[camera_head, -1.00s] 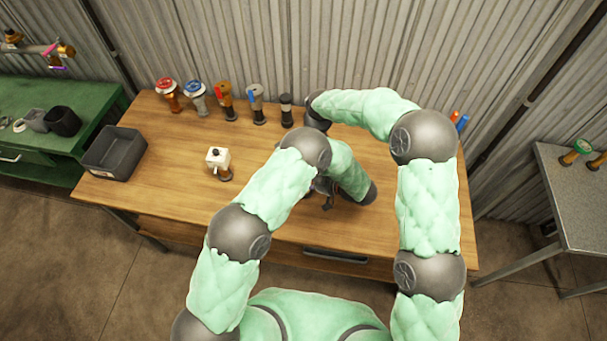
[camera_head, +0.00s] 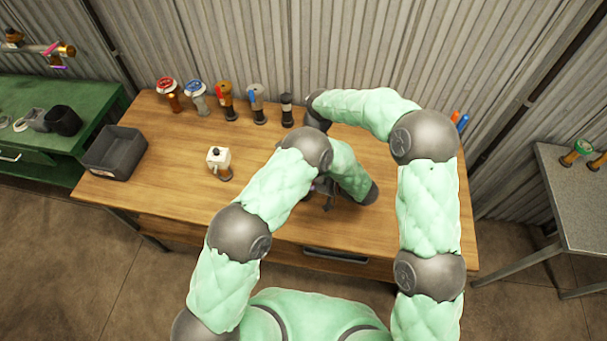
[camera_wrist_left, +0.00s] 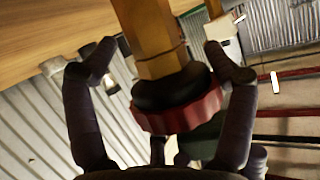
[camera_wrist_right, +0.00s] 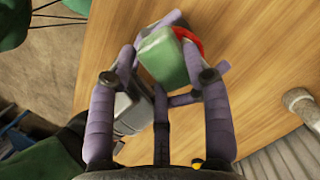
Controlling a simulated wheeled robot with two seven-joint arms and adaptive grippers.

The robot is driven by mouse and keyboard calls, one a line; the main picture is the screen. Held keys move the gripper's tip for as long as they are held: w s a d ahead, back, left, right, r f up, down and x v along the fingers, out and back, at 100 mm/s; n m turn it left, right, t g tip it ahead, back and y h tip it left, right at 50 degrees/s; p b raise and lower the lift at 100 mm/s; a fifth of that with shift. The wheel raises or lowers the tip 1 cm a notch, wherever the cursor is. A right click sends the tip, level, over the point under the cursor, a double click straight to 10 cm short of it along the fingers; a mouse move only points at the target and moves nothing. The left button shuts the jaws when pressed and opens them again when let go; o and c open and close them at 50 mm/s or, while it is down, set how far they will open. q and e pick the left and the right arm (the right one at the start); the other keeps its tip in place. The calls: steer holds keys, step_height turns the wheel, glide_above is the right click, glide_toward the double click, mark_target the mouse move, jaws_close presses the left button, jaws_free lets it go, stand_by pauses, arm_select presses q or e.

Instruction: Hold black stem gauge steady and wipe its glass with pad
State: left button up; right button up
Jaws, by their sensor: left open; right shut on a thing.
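A gauge-like part (camera_wrist_left: 180,108) stands between the fingers of my left gripper (camera_wrist_left: 161,64) in the left wrist view. It has a red rim, a dark collar and an amber-brown stem; no black stem shows. The left fingers are spread on both sides of it, apart from the stem. My right gripper (camera_wrist_right: 170,68) is shut on a green pad (camera_wrist_right: 163,60) in the right wrist view. A red edge (camera_wrist_right: 187,37) shows right behind the pad; I cannot tell whether they touch. The gauge's glass is hidden. In the head view my arms cover most of this spot.
Several valve-like parts stand along the back of the wooden table (camera_head: 160,205), among them a red-topped one (camera_head: 167,88) and a black one (camera_head: 286,110). A white-topped part (camera_head: 219,160) stands left of my arms. A grey bin (camera_head: 114,153) is at the left end.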

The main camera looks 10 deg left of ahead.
arm_select(q)
steer(key=v, duration=1.1)
steer(key=shift+s+d, duration=0.2)
steer(key=shift+d, duration=0.15)
